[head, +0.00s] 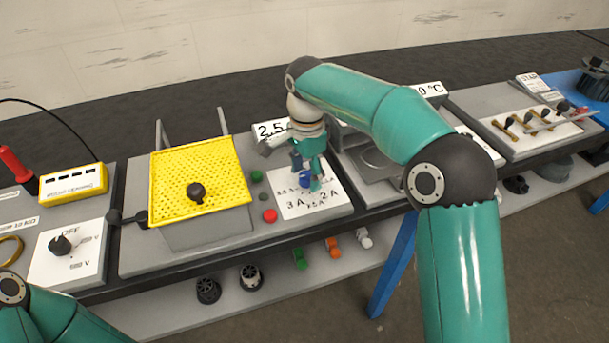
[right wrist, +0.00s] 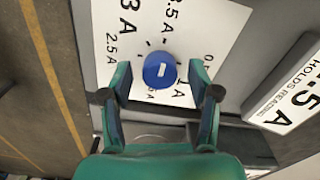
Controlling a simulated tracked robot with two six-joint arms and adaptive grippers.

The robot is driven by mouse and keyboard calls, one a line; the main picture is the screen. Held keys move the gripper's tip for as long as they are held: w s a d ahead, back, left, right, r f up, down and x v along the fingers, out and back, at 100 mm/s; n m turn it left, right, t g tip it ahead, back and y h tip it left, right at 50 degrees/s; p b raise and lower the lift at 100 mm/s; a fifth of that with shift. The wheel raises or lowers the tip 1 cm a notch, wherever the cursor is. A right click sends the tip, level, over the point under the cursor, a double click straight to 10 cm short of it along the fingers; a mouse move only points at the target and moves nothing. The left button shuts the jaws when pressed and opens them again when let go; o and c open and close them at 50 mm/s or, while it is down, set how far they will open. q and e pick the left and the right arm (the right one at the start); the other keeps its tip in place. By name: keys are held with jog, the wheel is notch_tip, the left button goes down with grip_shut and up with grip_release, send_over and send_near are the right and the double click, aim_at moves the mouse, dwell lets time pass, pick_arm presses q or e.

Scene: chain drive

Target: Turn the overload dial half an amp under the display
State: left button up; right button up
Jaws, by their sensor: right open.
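The overload dial is a blue round knob (right wrist: 160,70) with a short white mark, on a white scale plate (right wrist: 105,45) with amp figures around it. In the head view the blue dial (head: 305,179) is partly hidden by my right gripper (head: 308,172). In the right wrist view my right gripper (right wrist: 161,74) is open, with one finger on each side of the dial. I cannot tell whether they touch it. The display (head: 268,129) reads 2.5 before my gripper covers the rest; in the wrist view the display (right wrist: 288,100) shows ".5 A" and "HOLDS READING". My left gripper is out of view.
A yellow perforated guard (head: 200,165) with a black knob stands left of the dial. A red button (head: 270,215) and green button (head: 256,176) lie between them. A dial marked OFF (head: 60,245) is at far left. Several small parts (head: 332,245) lie on the lower shelf.

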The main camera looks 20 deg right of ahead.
jog(key=shift+f, duration=0.15)
jog(key=c, duration=1.1)
jog(key=shift+a, duration=0.15)
jog(key=shift+c, duration=0.3)
